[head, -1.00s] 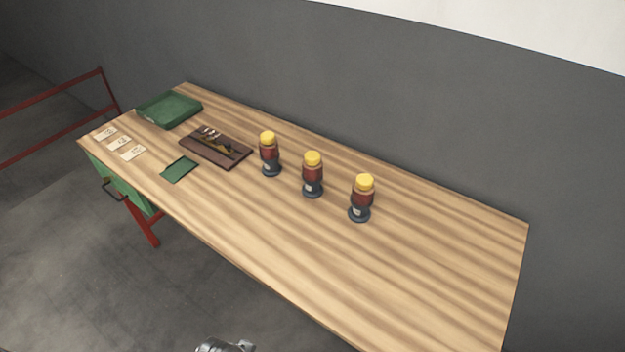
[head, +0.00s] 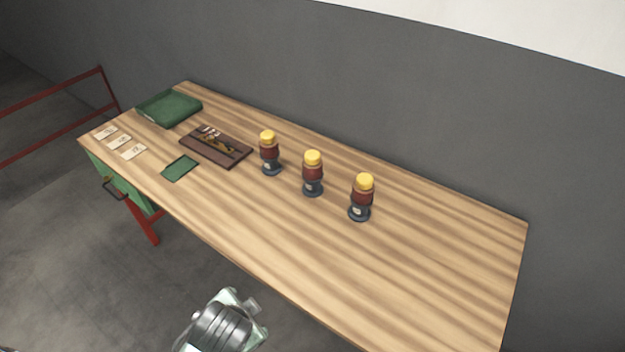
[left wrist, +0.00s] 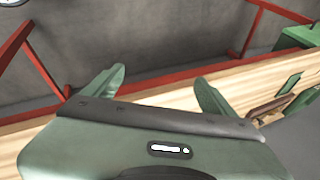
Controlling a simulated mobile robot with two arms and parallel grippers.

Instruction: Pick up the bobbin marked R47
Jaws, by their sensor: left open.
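Three bobbins stand upright in a row on the wooden table in the head view: a left one (head: 269,153), a middle one (head: 312,173) and a right one (head: 361,197). Each has a yellow top, a dark red winding and a dark blue base with a small pale label. The labels are too small to read, so I cannot tell which is R47. My left gripper (left wrist: 160,88) is open in the left wrist view, with nothing visible between its fingers. No bobbin can be made out in that view. My right gripper is not in view.
The wooden table (head: 430,270) is clear at its right and front. A dark tool board (head: 190,146), green pad (head: 179,168), green tray (head: 170,108) and several paper cards (head: 133,152) lie to the left. A grey wall rises behind. A red rail (head: 50,88) stands at left.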

